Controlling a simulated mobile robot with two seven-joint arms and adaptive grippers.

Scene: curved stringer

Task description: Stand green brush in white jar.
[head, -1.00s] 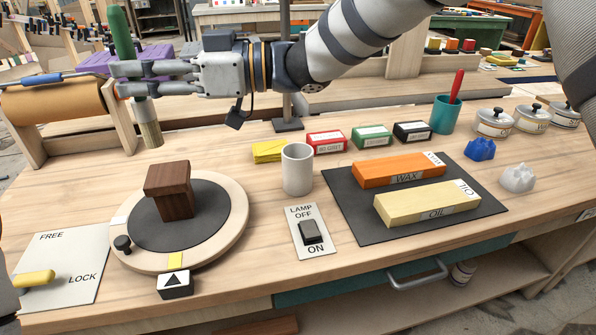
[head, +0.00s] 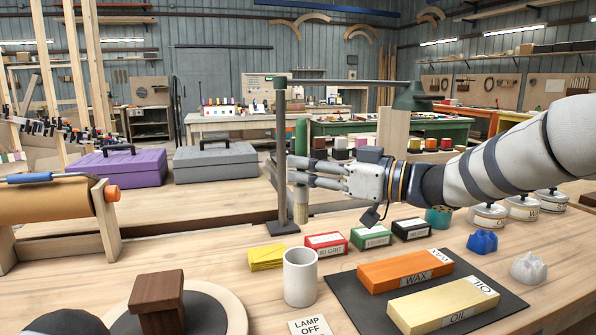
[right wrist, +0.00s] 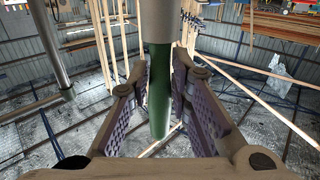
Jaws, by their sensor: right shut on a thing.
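The green brush (head: 301,137) is held upright in my right gripper (head: 299,172), green handle up and pale bristles (head: 300,207) down. The gripper is shut around the brush's middle. In the right wrist view the green brush handle (right wrist: 159,95) lies between the two purple-padded fingers of the right gripper (right wrist: 170,100). The white jar (head: 300,280) stands upright on the bench, its open mouth showing. In the head view the bristle end lies just above the jar's rim, apart from it; their depth match is hard to tell.
The dark mat (head: 350,296) with wax and oil blocks lies right. A wooden block (head: 158,298) sits on the turntable (head: 222,300) at left.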

